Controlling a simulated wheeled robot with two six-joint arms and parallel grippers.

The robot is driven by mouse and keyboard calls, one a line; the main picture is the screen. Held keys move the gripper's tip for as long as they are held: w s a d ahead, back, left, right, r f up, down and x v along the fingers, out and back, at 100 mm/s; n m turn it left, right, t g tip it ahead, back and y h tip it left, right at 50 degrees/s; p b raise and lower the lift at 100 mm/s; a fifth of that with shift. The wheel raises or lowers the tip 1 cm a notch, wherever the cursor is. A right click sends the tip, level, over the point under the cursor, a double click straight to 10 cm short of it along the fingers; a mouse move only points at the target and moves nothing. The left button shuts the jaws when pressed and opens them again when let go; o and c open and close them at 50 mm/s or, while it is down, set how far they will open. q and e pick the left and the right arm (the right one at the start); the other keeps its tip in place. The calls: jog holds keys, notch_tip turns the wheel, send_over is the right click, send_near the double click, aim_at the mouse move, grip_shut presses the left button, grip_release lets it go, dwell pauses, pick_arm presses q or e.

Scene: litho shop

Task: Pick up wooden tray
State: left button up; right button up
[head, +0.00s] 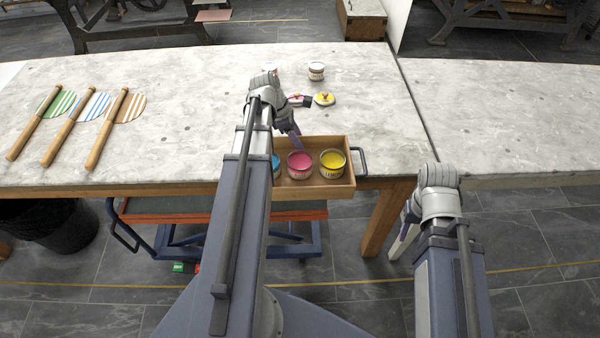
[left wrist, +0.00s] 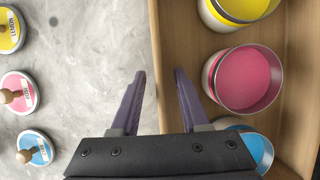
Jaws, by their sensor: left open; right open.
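The wooden tray (head: 330,189) sits at the table's front edge, with a dark handle (head: 361,161) on its right end. It holds open tins of blue (head: 276,166), magenta (head: 299,164) and yellow (head: 332,163) ink. My left arm covers its left part. My left gripper (head: 295,138) is open at the tray's back side. In the left wrist view the tray wall (left wrist: 157,30) runs between the open fingers (left wrist: 158,76), one on the table side, one on the tin side; their height over the wall is unclear. My right gripper (head: 400,243) hangs beyond the front edge, well right of the tray.
Yellow (left wrist: 10,30), pink (left wrist: 18,93) and blue (left wrist: 36,149) lids with wooden knobs lie on the table behind the tray. A small white-lidded tin (head: 316,71) stands farther back. Three striped round paddles (head: 128,107) lie at the left. The right table (head: 500,110) is clear.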

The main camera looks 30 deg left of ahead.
pick_arm(q)
jog(key=shift+r, duration=0.1)
jog(key=shift+c, duration=0.2)
grip_shut()
dwell(1.0)
